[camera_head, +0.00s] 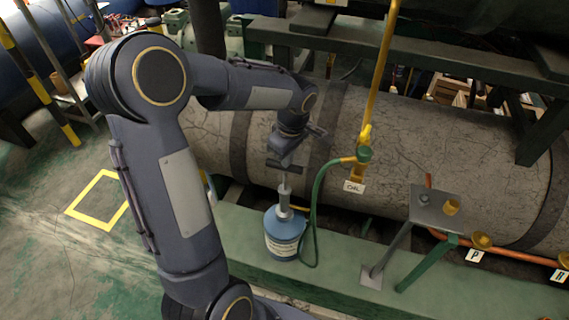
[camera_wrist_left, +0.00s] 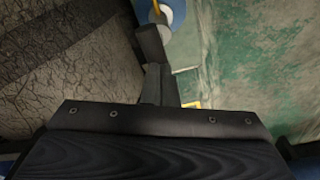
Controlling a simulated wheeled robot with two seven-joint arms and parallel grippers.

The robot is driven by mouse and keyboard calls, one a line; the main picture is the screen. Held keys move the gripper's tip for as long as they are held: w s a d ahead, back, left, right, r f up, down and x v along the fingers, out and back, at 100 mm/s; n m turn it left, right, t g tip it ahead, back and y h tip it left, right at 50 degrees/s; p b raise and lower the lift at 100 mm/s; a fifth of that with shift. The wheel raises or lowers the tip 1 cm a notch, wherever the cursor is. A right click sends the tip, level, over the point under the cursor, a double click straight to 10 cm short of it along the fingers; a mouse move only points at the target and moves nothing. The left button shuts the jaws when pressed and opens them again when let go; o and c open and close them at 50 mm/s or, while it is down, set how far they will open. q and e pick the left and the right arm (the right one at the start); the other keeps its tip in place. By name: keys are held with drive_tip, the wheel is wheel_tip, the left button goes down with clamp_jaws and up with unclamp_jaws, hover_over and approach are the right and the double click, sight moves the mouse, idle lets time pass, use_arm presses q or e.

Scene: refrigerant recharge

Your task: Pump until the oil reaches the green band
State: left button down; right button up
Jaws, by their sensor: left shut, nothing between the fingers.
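A blue oil pump can (camera_head: 284,240) with a pale label and a grey pump barrel stands upright on the green ledge. A thin rod rises from the barrel to a dark crossbar handle (camera_head: 275,164). My left gripper (camera_head: 287,154) is shut and empty, right above the handle; I cannot tell whether it touches. In the left wrist view, part of the blue can (camera_wrist_left: 176,14) shows at the top, beyond my dark gripper (camera_wrist_left: 157,72). A green hose (camera_head: 316,205) runs from the can to the valve by the OIL sign. No green band or oil level is discernible. My right gripper is not in view.
A large cracked grey tank (camera_head: 435,155) lies behind the can. A yellow pipe (camera_head: 381,75) comes down to the OIL sign (camera_head: 354,187). A metal plate on a stand (camera_head: 436,208) is at right. The floor at left, with a yellow square (camera_head: 98,199), is open.

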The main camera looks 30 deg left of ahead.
use_arm(q)
wheel_tip(320, 180, down, 6)
drive_tip(key=b, duration=0.4)
drive_tip(key=shift+r, duration=0.15)
drive_tip(key=d+r, duration=0.3)
drive_tip(key=r, duration=0.6)
drive_tip(key=shift+s+d+p, duration=0.25)
drive_tip(key=shift+d+p, duration=0.1)
drive_tip(key=shift+d, duration=0.05)
idle(1.4)
